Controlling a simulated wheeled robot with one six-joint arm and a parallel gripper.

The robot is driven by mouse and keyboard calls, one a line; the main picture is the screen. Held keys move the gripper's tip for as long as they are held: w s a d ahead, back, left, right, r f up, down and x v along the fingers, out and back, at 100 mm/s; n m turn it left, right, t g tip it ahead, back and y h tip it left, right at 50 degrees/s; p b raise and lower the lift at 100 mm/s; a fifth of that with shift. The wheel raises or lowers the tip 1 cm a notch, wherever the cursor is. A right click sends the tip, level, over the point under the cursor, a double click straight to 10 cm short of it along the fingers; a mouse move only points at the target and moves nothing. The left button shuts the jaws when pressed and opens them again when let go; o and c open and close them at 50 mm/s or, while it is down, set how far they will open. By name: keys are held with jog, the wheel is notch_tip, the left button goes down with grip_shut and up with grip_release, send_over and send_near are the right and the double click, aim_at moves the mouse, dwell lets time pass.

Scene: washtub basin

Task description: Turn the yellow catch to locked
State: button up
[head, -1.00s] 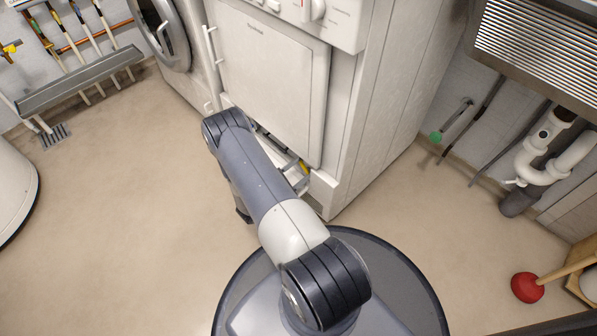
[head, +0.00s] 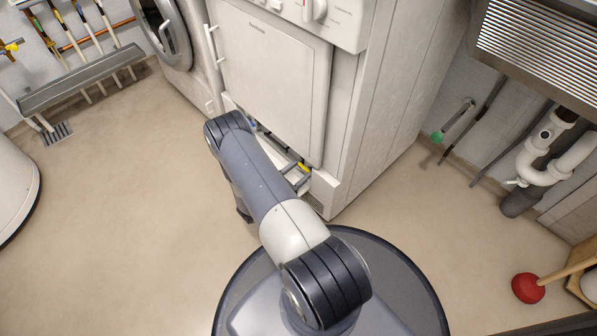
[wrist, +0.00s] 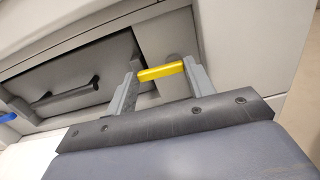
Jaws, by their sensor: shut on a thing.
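The yellow catch (wrist: 161,72) is a short bar low on the front of the white machine. In the wrist view it spans the gap between my two grey fingers, lying slightly tilted, its right end higher. My gripper (wrist: 160,80) is shut on it, with a finger at each end. My arm hides part of the area there. I cannot read any locked or unlocked marking.
Left of the catch, a grey recessed panel (wrist: 105,68) carries a dark handle (wrist: 68,97). A blue piece (wrist: 8,118) shows at the far left. The white machine (head: 270,75) stands ahead. The floor (head: 130,200) left of my arm is clear. A red plunger (head: 528,288) lies right.

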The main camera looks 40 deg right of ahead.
jog(key=shift+f+n, duration=0.1)
jog(key=shift+n, duration=0.2)
jog(key=o, duration=0.7)
jog(key=shift+a, duration=0.1)
jog(key=shift+a, duration=0.55)
jog(key=a+p, duration=0.3)
jog(key=a, duration=0.6)
jog(key=shift+s+a, duration=0.3)
jog(key=shift+s, duration=0.15)
jog(key=d+b, duration=0.1)
jog(key=d, duration=0.2)
jog(key=d+b, duration=0.1)
jog(key=d, duration=0.3)
jog(key=d+b, duration=0.1)
jog(key=d, duration=0.3)
jog(key=shift+w, duration=0.4)
jog(key=shift+a, duration=0.1)
